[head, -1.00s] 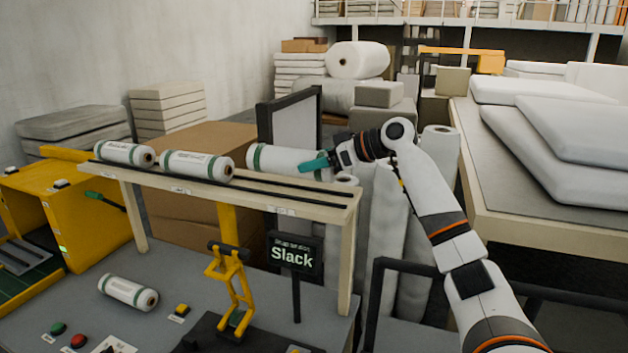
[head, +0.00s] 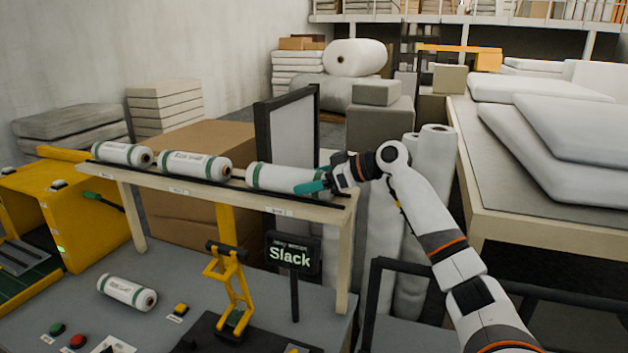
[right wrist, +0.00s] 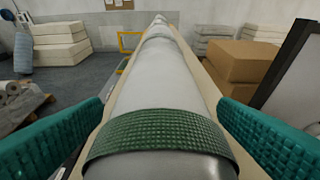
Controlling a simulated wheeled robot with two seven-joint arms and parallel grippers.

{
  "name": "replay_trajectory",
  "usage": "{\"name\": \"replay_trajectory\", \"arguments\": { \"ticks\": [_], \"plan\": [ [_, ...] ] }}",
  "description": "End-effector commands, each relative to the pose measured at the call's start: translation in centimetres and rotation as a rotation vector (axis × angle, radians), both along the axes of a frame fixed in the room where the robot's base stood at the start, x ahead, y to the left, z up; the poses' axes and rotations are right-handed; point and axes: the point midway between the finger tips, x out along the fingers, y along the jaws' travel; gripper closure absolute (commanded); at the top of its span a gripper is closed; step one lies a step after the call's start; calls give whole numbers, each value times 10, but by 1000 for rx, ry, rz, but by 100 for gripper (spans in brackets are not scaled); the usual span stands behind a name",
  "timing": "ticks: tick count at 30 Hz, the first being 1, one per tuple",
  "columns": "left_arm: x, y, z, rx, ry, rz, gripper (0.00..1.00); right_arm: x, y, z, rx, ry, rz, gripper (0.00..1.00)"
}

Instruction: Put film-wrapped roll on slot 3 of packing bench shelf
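The film-wrapped roll (head: 285,178), white with green end bands, lies lengthwise on the right part of the packing bench shelf (head: 313,214), in line with two similar rolls. It appears to rest on the shelf behind the dark front rail. My right gripper (head: 312,187) is at its right end. In the right wrist view the teal fingers stand on either side of the roll (right wrist: 160,90), with narrow strips of shelf showing between them and the roll, so the gripper is open around it. My left gripper is not in view.
Two labelled rolls (head: 122,153) (head: 196,164) occupy the shelf's left and middle. Another roll (head: 127,292) lies on the bench top below. A "Slack" sign (head: 292,254) and a yellow stand (head: 230,285) are under the shelf. A dark-framed panel (head: 287,130) stands behind.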

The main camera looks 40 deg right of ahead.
Motion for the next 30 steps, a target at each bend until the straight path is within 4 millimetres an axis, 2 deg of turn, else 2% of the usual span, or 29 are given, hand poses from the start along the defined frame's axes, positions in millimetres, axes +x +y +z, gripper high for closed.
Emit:
{"name": "replay_trajectory", "arguments": {
  "ticks": [5, 8, 21, 25, 30],
  "plan": [
    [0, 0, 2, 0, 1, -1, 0, 0, 0, 2, 0, 0, 0, 17],
    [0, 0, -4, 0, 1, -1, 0, -6, -4, 2, -2, 0, -2, 17],
    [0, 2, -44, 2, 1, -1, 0, -77, -40, 33, -3, 0, -1, 17],
    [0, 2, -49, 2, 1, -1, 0, -91, -48, 42, -1, 0, -2, 17],
    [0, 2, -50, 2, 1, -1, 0, -99, -51, 47, 0, 0, 0, 17]
  ]
}}
